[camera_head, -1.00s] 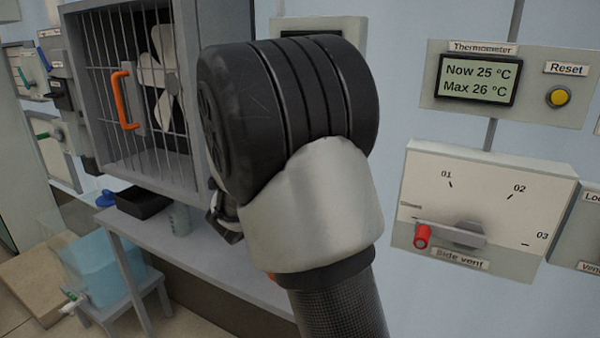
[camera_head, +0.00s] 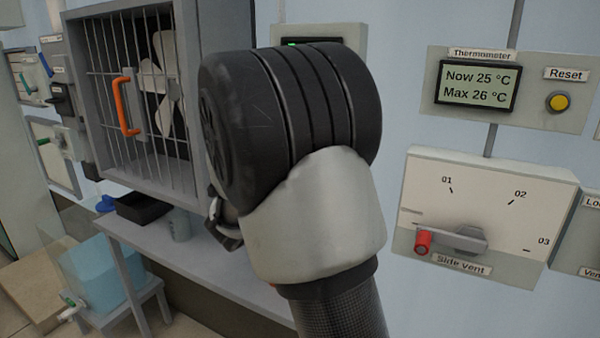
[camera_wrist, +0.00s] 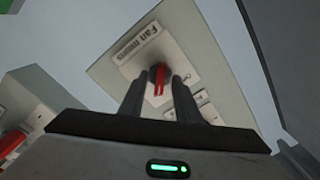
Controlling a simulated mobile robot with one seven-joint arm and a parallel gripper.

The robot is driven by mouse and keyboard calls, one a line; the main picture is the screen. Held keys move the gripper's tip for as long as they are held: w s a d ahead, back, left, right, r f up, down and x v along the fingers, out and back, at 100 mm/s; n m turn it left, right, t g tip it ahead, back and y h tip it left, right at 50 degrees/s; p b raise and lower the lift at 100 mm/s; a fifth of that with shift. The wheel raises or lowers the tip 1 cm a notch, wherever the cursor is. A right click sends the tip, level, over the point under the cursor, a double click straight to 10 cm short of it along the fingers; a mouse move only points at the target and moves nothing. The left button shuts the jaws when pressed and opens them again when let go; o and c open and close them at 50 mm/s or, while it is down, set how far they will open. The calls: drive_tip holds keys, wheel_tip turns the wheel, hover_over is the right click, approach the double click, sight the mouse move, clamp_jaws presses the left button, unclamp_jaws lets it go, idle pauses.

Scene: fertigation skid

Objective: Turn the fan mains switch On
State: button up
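The fan mains plate (camera_wrist: 130,62) shows tilted in the wrist view, with its "Fan mains" label at the upper left. Its red switch knob (camera_wrist: 159,77) sits near the plate's middle, with small markings to the lower right. My gripper (camera_wrist: 159,88) is open, with one dark finger on each side of the red knob and a gap visible beside it. I cannot tell whether a finger touches the knob. In the head view my own wrist hides most of the gripper and I cannot make out the switch.
The caged fan (camera_head: 165,85) with an orange handle (camera_head: 126,105) is left of my arm. A shelf (camera_head: 190,255) holds a black tray (camera_head: 143,208) and a grey cup (camera_head: 180,226). The side vent dial (camera_head: 485,205) and thermometer panel (camera_head: 478,84) are at right. Another red part (camera_wrist: 12,143) shows lower left.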

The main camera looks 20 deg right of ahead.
drive_tip(key=p+v, duration=0.2)
drive_tip(key=v, duration=1.5)
drive_tip(key=shift+a, duration=0.1)
